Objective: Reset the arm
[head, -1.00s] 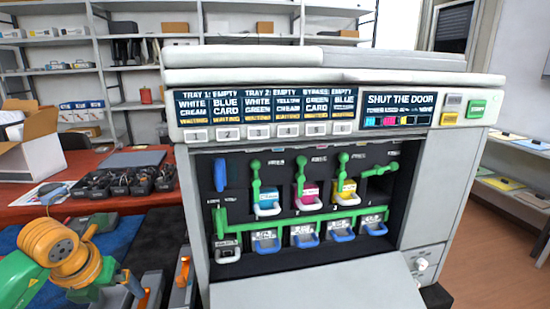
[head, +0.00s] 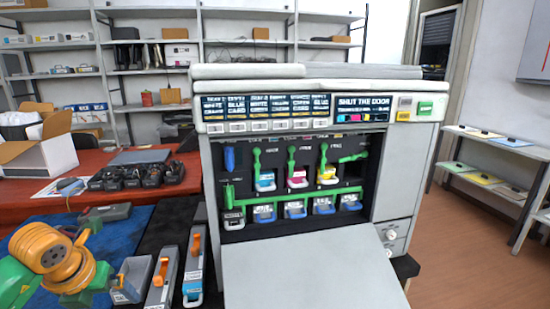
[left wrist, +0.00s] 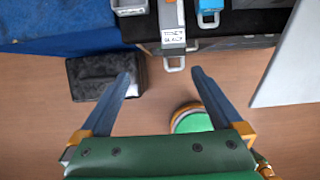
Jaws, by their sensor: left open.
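My left gripper (left wrist: 160,80) is open and empty in the left wrist view, its two fingers apart over bare floor near the mat's front edge. In the head view my orange and green left arm shows at the lower left, and its fingertips are hard to make out. The printer (head: 300,85) stands in the middle with its front door (head: 300,270) folded down open. Its screen reads "SHUT THE DOOR". Cyan (head: 265,181), magenta (head: 297,178) and yellow (head: 327,175) cartridges sit inside behind green levers. My right gripper is not in view.
Grey cartridges with orange handles (head: 161,283) and one with blue (head: 193,280) lie on the dark mat left of the door. A red table (head: 20,188) holds a cardboard box (head: 45,150) and black cartridges. A dark box (left wrist: 90,78) and round green-topped object (left wrist: 192,120) stand below.

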